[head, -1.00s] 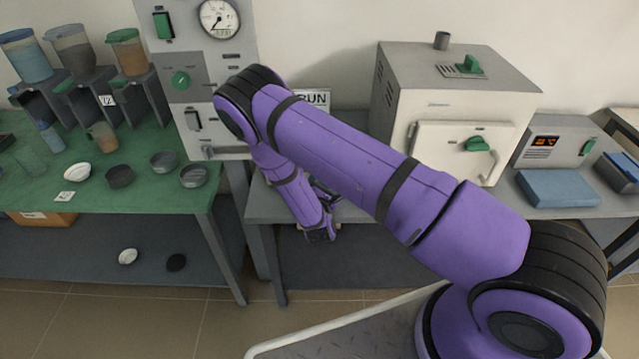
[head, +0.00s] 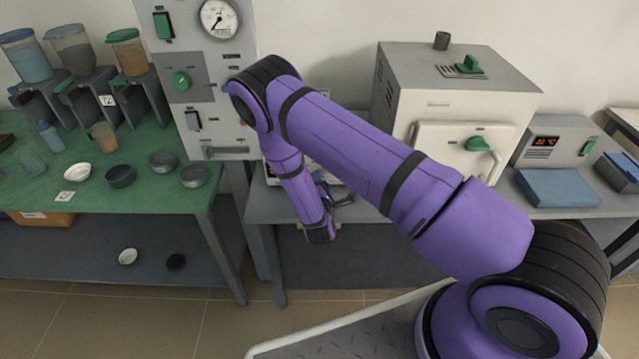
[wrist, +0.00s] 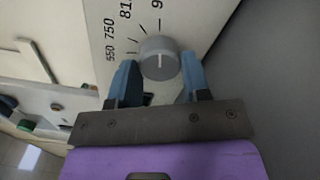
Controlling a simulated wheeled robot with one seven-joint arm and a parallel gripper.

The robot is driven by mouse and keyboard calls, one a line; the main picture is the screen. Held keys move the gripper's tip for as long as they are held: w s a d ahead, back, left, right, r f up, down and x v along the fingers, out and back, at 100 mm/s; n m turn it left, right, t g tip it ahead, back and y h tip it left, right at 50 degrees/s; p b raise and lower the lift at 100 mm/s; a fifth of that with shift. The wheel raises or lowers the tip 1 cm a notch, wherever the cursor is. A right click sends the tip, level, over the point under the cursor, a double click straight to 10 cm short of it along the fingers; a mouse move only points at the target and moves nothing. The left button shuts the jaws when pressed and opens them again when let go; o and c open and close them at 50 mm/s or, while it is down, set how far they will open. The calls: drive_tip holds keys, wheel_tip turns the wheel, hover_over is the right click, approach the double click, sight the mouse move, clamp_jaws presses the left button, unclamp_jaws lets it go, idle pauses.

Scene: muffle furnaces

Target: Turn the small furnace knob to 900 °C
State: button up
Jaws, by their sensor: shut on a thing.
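The grey round knob (wrist: 158,50) sits on a pale panel (wrist: 100,12) in the wrist view, with a light line on its face. Printed numbers arc around it: 550, 750, and partly cut-off ones starting 81 and 9. I cannot tell which mark the line points at. My gripper (wrist: 158,61) has its blue fingers on either side of the knob and is shut on it. In the head view my gripper (head: 338,196) is small and dark beside my purple wrist, and the knob is hidden by my arm.
A large white furnace (head: 405,105) with green handles stands at the right of the grey bench. A controller (head: 566,142) with a red display and a blue block (head: 556,188) are beside it. A tall gauge panel (head: 225,60) and a green table (head: 120,198) with bowls are left.

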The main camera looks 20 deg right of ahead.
drive_tip(key=o, duration=0.9)
drive_tip(key=shift+s, duration=0.1)
drive_tip(key=v, duration=1)
drive_tip(key=shift+s+a, duration=0.1)
drive_tip(key=shift+s, duration=0.25)
